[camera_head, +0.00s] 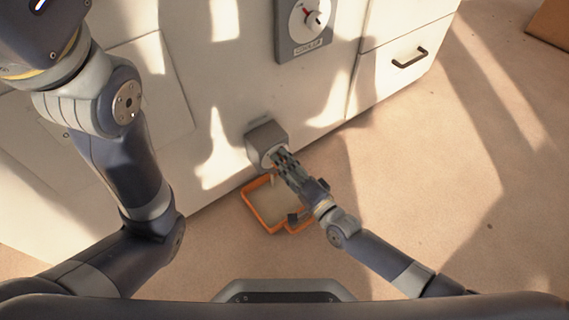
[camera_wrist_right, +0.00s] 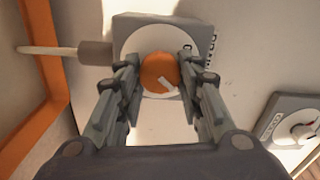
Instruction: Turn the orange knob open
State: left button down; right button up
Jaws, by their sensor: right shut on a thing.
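The round orange knob (camera_wrist_right: 160,73) sits on a white dial on a grey box (camera_wrist_right: 138,27), with a small light mark on its lower right. In the head view the grey box (camera_head: 265,133) is low on the white cabinet front, and my gripper hides the knob. My right gripper (camera_head: 281,160) reaches the box's face. In the right wrist view its two fingers (camera_wrist_right: 160,78) stand on either side of the knob, shut on it. My left arm enters at the left; its gripper is out of view.
An orange-rimmed tray (camera_head: 253,211) lies on the floor below the box. A grey panel with a red-marked dial (camera_head: 308,18) is higher on the cabinet. A drawer with a dark handle (camera_head: 409,59) is to the right.

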jog(key=o, duration=1.1)
jog(key=shift+c, duration=0.2)
jog(key=shift+d, duration=0.1)
jog(key=v, duration=1.2)
